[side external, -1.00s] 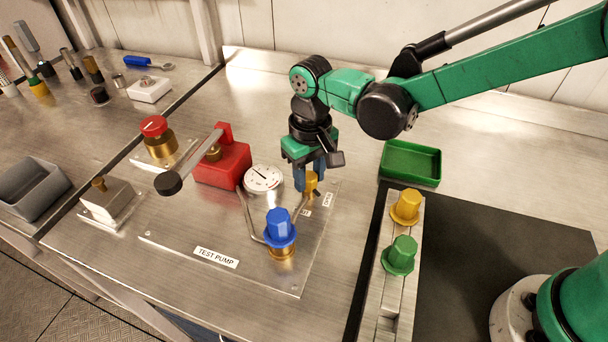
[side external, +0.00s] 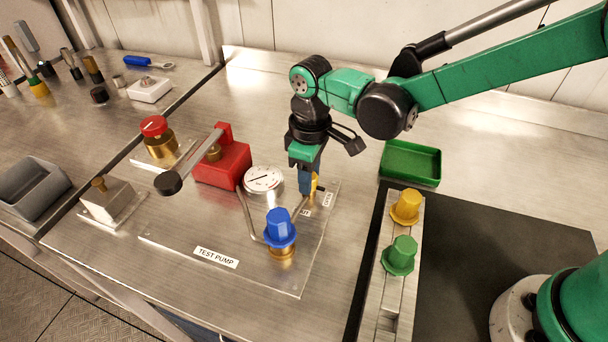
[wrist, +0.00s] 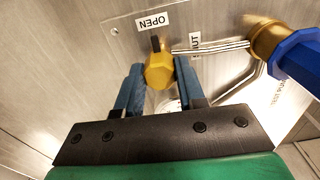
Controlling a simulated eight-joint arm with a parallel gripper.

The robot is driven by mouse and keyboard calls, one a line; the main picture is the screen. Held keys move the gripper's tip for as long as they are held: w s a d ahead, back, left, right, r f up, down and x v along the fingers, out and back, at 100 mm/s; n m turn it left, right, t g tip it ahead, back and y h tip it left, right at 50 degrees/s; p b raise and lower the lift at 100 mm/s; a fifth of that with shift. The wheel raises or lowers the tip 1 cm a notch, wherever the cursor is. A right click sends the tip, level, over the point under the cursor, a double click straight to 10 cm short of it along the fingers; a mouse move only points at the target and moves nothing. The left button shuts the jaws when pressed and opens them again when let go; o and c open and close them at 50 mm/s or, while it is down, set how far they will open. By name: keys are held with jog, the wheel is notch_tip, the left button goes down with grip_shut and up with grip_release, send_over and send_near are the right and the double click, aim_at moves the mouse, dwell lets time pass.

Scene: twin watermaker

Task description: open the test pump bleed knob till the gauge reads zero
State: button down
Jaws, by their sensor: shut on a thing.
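The brass bleed knob (side external: 314,184) stands at the right side of the test pump plate (side external: 180,247), near small OPEN and SHUT labels. In the wrist view the knob (wrist: 158,71) sits between my two blue fingers. My gripper (side external: 308,188) points down and is shut on the knob; its fingers partly hide it in the side view. The round white gauge (side external: 263,180) is just left of my gripper. Its dark needle lies nearly sideways across the face; the numbers are too small to read.
A blue-capped brass fitting (side external: 280,230) stands in front of the knob. The red pump body (side external: 222,165) with its black-ended lever is to the left. A green tray (side external: 411,163) and a rail with yellow (side external: 406,207) and green (side external: 400,255) caps are to the right.

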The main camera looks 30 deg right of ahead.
dwell(0.3)
jog(key=c, duration=0.5)
grip_release()
jog(key=shift+r, duration=2.8)
jog(key=shift+d+r, duration=0.2)
jog(key=s+d+r+m+t, duration=0.1)
jog(key=s+d+m+t, duration=0.1)
jog(key=d, duration=0.3)
jog(key=s+d+r+m+t, duration=0.2)
jog(key=s+d+m, duration=0.1)
jog(key=s+d, duration=0.1)
jog(key=s+d+r+m+t, duration=0.1)
jog(key=s+d+m+t, duration=0.2)
jog(key=d, duration=0.4)
jog(key=shift+r+m, duration=0.3)
jog(key=shift+r, duration=0.1)
